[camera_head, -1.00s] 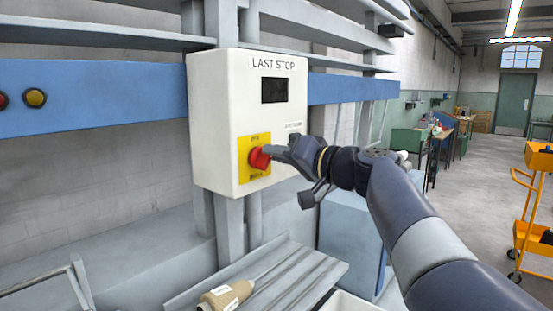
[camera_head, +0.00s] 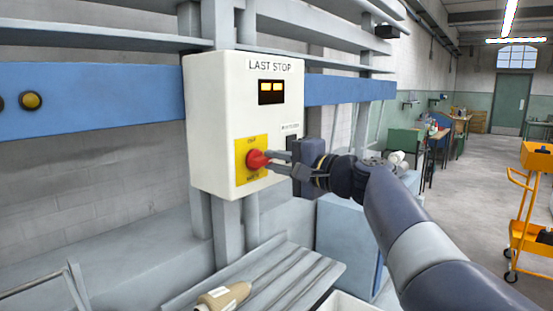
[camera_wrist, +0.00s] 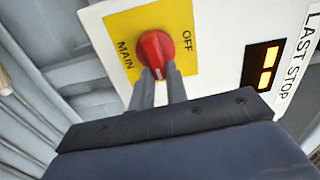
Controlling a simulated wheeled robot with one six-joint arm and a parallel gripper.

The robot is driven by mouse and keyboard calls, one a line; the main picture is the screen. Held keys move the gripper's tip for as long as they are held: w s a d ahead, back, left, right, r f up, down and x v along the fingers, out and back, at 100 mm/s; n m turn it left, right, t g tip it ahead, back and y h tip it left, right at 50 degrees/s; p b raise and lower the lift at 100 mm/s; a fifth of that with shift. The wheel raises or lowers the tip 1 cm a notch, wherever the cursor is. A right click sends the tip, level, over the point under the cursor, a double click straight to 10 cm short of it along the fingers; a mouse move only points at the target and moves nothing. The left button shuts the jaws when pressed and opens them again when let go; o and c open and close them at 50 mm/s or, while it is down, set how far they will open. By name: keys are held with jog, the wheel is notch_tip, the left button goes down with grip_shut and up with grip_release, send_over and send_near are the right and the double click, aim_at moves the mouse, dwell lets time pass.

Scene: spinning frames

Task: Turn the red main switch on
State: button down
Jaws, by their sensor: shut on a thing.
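The red main switch (camera_head: 257,159) is a knob on a yellow plate (camera_head: 243,179) on the white "LAST STOP" box (camera_head: 220,110). In the wrist view the red knob (camera_wrist: 155,50) sits on the yellow plate, between the words OFF and MAIN. My gripper (camera_head: 272,161) comes from the right, and its fingers are shut on the knob. In the wrist view the two fingertips (camera_wrist: 160,74) are at the knob's lower side. A small display (camera_head: 272,92) on the box is lit orange. The fingers hide part of the knob.
A blue rail (camera_head: 90,98) runs behind the box, with a yellow button (camera_head: 31,101) at left. A cone-shaped spool (camera_head: 222,297) lies on the slatted shelf below. A yellow trolley (camera_head: 530,215) stands at right on open floor.

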jog(key=shift+f+m, duration=0.1)
jog(key=shift+m, duration=0.4)
jog(key=c, duration=1.4)
grip_release()
jog(key=b+v, duration=0.2)
jog(key=v, duration=0.9)
jog(key=shift+w+a, duration=0.1)
jog(key=p+x, duration=0.2)
jog(key=x, duration=0.9)
